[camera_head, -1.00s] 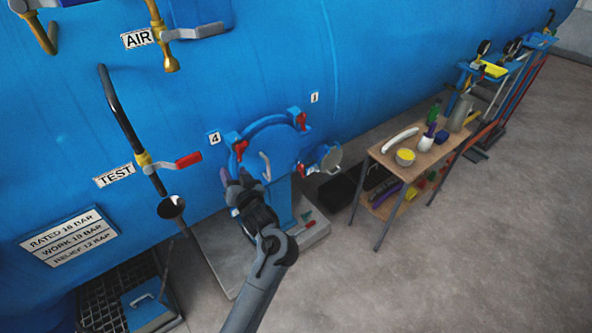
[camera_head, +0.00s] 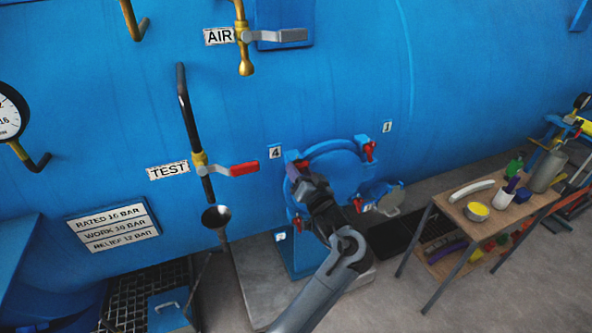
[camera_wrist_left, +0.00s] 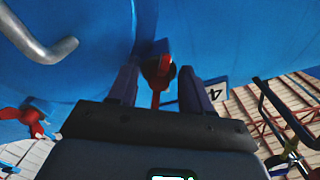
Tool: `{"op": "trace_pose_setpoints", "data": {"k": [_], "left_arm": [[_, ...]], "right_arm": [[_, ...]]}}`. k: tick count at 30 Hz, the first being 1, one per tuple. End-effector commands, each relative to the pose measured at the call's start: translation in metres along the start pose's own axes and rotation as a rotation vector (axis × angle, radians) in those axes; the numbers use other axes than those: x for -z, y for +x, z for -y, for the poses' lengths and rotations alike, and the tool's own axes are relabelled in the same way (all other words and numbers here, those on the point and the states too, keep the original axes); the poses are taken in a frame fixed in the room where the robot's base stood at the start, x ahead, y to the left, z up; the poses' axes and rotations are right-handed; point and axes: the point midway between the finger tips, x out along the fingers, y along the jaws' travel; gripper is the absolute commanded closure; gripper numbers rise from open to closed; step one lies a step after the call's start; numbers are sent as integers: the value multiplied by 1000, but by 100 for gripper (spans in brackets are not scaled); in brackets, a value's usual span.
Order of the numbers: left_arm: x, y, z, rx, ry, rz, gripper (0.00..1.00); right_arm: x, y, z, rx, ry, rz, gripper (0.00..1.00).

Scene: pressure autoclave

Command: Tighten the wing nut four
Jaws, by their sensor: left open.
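Wing nut four (camera_head: 301,163) is red and sits at the upper left rim of the round blue hatch (camera_head: 338,172), beside the white label 4 (camera_head: 275,152). My left gripper (camera_head: 296,177) is at this corner of the hatch, very near the nut. In the left wrist view, the red wing nut (camera_wrist_left: 158,76) lies between the two open fingers (camera_wrist_left: 153,88), toward their tips. I cannot tell whether either finger touches it. Label 4 (camera_wrist_left: 217,91) shows just right of the fingers. My right gripper is not in view.
Other red wing nuts sit at the upper right (camera_head: 371,151), lower right (camera_head: 358,204) and lower left (camera_head: 297,223) of the hatch. A red-handled TEST valve (camera_head: 244,168) projects at left. A wooden bench (camera_head: 455,207) with bottles stands at right.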

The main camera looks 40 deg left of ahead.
Motion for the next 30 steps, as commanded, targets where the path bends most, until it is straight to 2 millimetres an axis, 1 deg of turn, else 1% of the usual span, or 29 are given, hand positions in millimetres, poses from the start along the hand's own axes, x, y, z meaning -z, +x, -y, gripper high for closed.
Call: {"op": "trace_pose_setpoints", "data": {"k": [1,3,15,17,25,30], "left_arm": [[-1,2,-1,1,-1,-1,51],[-1,4,0,0,-1,0,51],[0,6,1,0,-1,1,51],[0,6,1,0,-1,1,59],[0,6,1,0,-1,0,100],[1,6,1,0,5,1,100]], "right_arm": [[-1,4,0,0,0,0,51],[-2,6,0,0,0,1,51],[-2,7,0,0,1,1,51],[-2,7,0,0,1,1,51],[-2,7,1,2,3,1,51],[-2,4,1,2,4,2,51]]}}
